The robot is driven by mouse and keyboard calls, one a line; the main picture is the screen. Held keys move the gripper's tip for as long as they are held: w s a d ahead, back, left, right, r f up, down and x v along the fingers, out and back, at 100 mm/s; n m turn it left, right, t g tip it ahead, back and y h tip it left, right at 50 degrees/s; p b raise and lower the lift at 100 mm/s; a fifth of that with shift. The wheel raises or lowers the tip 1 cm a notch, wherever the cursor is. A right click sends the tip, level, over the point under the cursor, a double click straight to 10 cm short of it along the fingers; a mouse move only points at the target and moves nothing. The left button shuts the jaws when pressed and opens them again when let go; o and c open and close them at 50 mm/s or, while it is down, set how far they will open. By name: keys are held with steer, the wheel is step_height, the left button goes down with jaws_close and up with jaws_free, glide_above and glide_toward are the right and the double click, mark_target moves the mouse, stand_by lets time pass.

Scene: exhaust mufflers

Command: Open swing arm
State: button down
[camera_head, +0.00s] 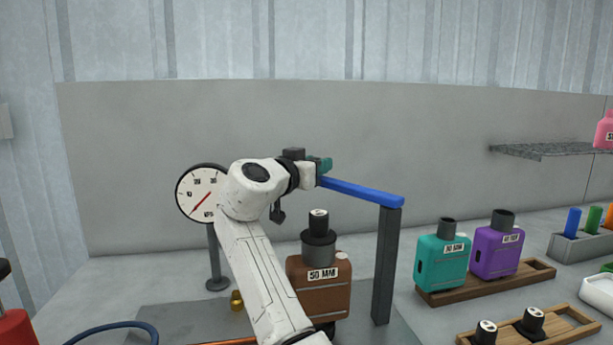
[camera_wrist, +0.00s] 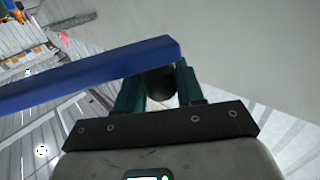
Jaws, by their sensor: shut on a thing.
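The swing arm is a blue bar (camera_head: 362,190) on top of a dark grey post (camera_head: 387,265). It reaches from the post leftward and a little away, above the brown "50 MM" muffler (camera_head: 320,285). My gripper (camera_head: 322,168) is at the bar's free end, left of the post. In the wrist view the blue bar (camera_wrist: 90,75) crosses in front of the green fingers. My gripper (camera_wrist: 158,76) is shut on a dark round knob (camera_wrist: 158,84) by the bar's end. The bar hides part of the knob and fingertips.
A gauge (camera_head: 196,195) stands at the left. Teal (camera_head: 441,262) and purple (camera_head: 498,250) mufflers stand on a wooden tray at the right. A second tray (camera_head: 575,325) holds black-capped parts. A shelf (camera_head: 550,148) is on the back wall.

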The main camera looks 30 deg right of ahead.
steer(key=shift+w+d, duration=0.1)
steer(key=shift+d, duration=0.3)
steer(key=shift+m, duration=0.3)
steer(key=c, duration=0.8)
jaws_free()
steer(key=v, duration=1)
steer(key=shift+a+f, duration=0.1)
steer(key=shift+a, duration=0.3)
